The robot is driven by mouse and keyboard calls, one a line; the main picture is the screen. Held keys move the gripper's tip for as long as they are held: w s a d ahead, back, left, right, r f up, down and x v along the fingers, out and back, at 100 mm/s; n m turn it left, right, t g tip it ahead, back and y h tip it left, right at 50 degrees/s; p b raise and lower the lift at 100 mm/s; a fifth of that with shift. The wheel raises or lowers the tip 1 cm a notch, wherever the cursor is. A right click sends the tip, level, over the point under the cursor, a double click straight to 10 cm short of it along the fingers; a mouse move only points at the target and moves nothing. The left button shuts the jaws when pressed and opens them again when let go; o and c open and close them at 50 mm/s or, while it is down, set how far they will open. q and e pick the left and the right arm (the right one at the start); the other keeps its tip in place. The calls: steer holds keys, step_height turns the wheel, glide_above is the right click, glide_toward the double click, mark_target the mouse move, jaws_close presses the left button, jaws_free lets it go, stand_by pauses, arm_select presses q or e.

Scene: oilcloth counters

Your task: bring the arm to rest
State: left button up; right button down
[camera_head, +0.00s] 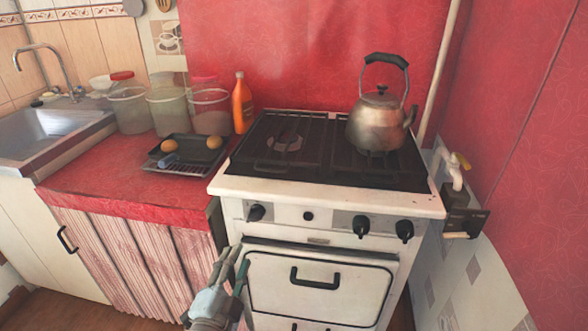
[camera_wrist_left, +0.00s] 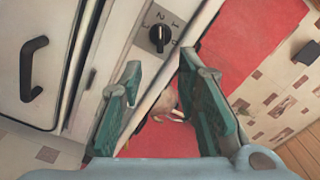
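My left gripper (camera_head: 236,260) is low in the head view, in front of the stove's left front edge, with its fingers pointing up and away. In the left wrist view the left gripper (camera_wrist_left: 166,88) shows two green fingers standing apart with nothing held between them. The stove's oven door (camera_head: 318,287) is shut and lies just right of the gripper in the head view. My right gripper is in neither view.
A kettle (camera_head: 376,123) stands on the stove (camera_head: 290,187). A black tray (camera_head: 186,160) with two brown egg-like items, several containers and an orange bottle (camera_head: 242,104) sit on the red counter (camera_head: 95,190). A sink (camera_head: 45,128) is at the left. A dark oven handle (camera_head: 315,280) juts out.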

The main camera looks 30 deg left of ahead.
arm_select(q)
steer(key=s+f+n+g+h, duration=0.1)
steer(key=s+f+g, duration=0.2)
steer(key=f, duration=0.8)
steer(key=s+f+n+g+h, duration=0.1)
steer(key=s+f+g, duration=0.25)
steer(key=f, duration=0.75)
steer(key=s+f+g+h, duration=0.15)
steer(key=s+f, duration=0.25)
steer(key=f, duration=0.7)
steer(key=s+d+f+n+g, duration=0.1)
steer(key=s+f+n+g, duration=0.25)
steer(key=s+f, duration=0.55)
steer(key=s+d+f+n+g, duration=0.2)
steer(key=s+f+g, duration=0.3)
steer(key=s, duration=0.7)
steer(key=d+r+h+p, duration=0.1)
steer(key=d+r+p, duration=0.2)
steer(key=r+p, duration=1.1)
steer(key=shift+t+p, duration=0.35)
steer(key=shift+p, duration=0.8)
